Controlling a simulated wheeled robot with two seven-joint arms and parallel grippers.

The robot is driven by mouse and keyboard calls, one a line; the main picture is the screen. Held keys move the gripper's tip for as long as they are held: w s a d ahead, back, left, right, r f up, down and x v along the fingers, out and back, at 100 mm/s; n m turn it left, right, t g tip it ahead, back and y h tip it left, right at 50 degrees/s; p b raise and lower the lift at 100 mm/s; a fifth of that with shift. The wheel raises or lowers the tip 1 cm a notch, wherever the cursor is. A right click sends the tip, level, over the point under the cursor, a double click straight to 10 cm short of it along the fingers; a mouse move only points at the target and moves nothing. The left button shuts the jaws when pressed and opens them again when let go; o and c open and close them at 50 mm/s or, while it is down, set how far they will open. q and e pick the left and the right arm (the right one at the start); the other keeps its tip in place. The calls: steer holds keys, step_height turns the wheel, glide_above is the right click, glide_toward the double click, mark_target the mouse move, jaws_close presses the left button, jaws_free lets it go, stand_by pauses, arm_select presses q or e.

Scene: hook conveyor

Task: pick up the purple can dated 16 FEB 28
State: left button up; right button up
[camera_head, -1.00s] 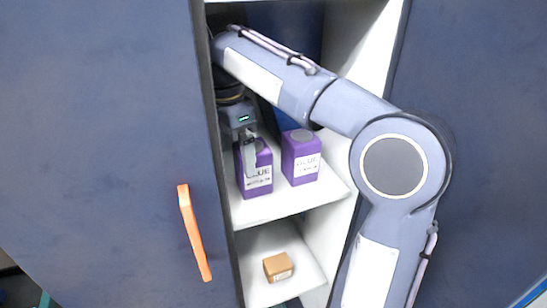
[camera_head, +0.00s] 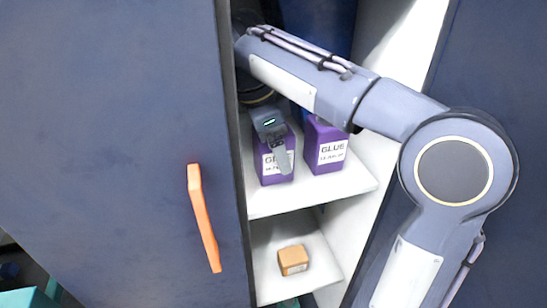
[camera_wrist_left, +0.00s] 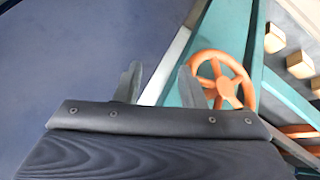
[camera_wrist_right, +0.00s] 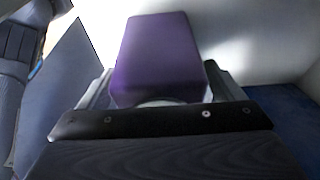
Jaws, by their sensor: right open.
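Two purple cans labelled GLUE stand upright on the upper shelf of the cabinet in the head view. They are the left can (camera_head: 270,172) and the right can (camera_head: 326,148). Small print shows under each name, but I cannot read the dates. My right gripper (camera_head: 281,160) is open at the left can, with a finger in front of its label. In the right wrist view, a purple can (camera_wrist_right: 160,55) lies between the open fingers of my right gripper (camera_wrist_right: 155,85). My left gripper (camera_wrist_left: 158,80) is open and empty in its wrist view, and out of the head view.
A small orange-brown box (camera_head: 292,260) sits on the lower shelf (camera_head: 265,290). The cabinet door with an orange handle (camera_head: 204,218) stands close left of my right arm. An orange handwheel (camera_wrist_left: 222,82) shows beyond my left gripper.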

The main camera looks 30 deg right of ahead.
steer(key=shift+d+f, duration=0.15)
steer(key=shift+f, duration=0.45)
steer(key=c, duration=1.4)
steer(key=shift+o, duration=0.2)
steer(key=shift+r, duration=0.1)
